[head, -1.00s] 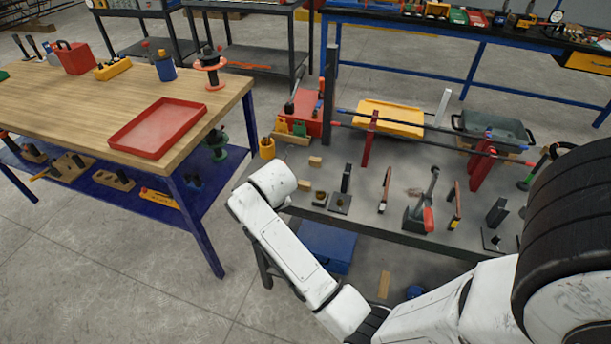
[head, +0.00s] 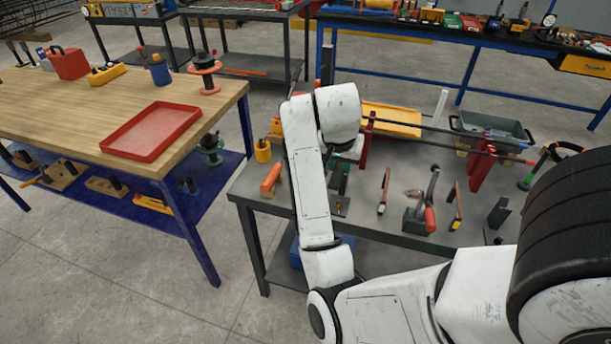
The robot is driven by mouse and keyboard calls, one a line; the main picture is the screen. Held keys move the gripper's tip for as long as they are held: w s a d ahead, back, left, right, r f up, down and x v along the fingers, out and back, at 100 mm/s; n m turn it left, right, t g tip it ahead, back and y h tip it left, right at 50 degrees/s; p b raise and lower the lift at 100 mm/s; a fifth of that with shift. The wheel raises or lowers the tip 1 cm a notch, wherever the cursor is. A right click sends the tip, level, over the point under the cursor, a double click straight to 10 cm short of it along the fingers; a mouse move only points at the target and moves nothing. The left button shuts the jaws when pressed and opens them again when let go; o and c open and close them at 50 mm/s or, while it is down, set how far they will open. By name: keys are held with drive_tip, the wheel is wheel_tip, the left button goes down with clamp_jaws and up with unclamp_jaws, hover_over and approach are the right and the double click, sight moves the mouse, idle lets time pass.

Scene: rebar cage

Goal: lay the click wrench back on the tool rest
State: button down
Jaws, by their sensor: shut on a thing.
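My gripper (head: 347,154) is partly hidden below my white wrist, above the grey bench (head: 255,203). It is shut on a narrow dark tool (head: 333,166), apparently the click wrench, mostly hidden by my arm. A dark upright post on a flat base (head: 341,207) stands just below my gripper. A second such post (head: 498,212) stands farther right on the bench. These posts may be the tool rest, but I cannot tell for sure. Whether the wrench touches the near post is not clear.
An orange piece (head: 271,179) and a yellow cup (head: 263,151) are left of my arm. Red stands (head: 481,172) carry bars behind. A red tray (head: 152,131) sits on the wooden table.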

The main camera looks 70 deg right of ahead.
drive_tip(key=shift+w+d+f, duration=0.1)
drive_tip(key=shift+w+f, duration=0.1)
drive_tip(key=w+d+f, duration=0.2)
drive_tip(key=w+f, duration=0.1)
drive_tip(key=w, duration=0.1)
drive_tip(key=w+d+f, duration=0.2)
drive_tip(key=w+f, duration=0.2)
drive_tip(key=w+d+f, duration=0.2)
drive_tip(key=w+f, duration=0.1)
drive_tip(key=f, duration=0.1)
drive_tip(key=shift+w+d, duration=0.4)
drive_tip(key=shift+f, duration=0.6)
drive_tip(key=shift+f, duration=0.4)
drive_tip(key=c, duration=0.9)
unclamp_jaws()
drive_tip(key=shift+b, duration=0.35)
